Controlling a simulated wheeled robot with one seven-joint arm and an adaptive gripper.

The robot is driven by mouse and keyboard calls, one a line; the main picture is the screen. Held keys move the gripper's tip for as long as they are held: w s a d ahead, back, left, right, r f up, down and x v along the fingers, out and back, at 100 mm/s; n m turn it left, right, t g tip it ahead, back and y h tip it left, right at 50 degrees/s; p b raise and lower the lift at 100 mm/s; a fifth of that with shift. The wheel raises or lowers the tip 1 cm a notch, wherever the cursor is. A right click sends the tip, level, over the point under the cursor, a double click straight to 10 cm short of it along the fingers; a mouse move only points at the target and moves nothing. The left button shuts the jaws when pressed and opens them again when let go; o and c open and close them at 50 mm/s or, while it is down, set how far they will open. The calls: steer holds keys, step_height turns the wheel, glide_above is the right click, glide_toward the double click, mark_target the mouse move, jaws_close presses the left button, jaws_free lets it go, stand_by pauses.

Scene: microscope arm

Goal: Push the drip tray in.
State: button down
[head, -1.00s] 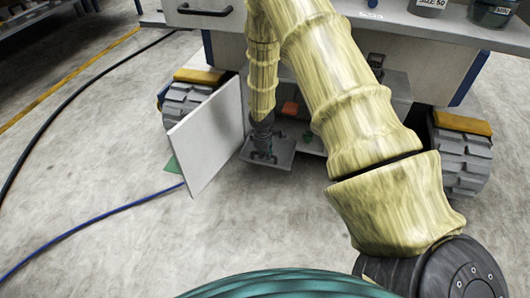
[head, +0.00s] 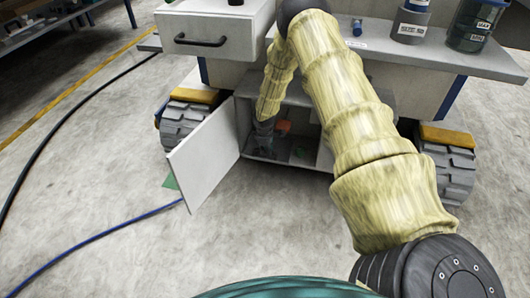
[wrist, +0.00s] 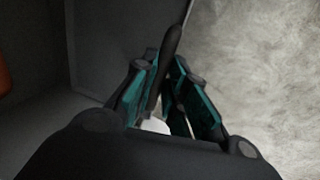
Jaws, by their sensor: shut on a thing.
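My gripper (head: 263,151) is low inside the open cabinet, close to its front left edge. In the wrist view the teal fingers (wrist: 162,98) are closed around a dark, rod-like piece (wrist: 171,48). I cannot tell whether it is part of the drip tray. A dark grey flat panel (wrist: 115,40) lies beyond the fingers and may be the tray. In the head view the tray no longer shows clearly; the forearm, the gripper and the cabinet shadow hide much of that spot. A small white piece (wrist: 155,126) shows between the fingers.
The white cabinet door (head: 205,153) stands open to the left of my gripper. An orange item (head: 283,127) and a green one (head: 299,152) are inside the cabinet. A drawer (head: 212,32) juts out above. A blue cable (head: 120,222) lies on the clear floor.

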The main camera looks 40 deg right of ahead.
steer(key=c, duration=1.5)
jaws_free()
steer(key=shift+o, duration=0.2)
steer(key=shift+r, duration=0.15)
step_height(320, 180, up, 12)
steer(key=s+a, duration=0.1)
steer(key=a, duration=0.1)
steer(key=shift+s+f, duration=0.25)
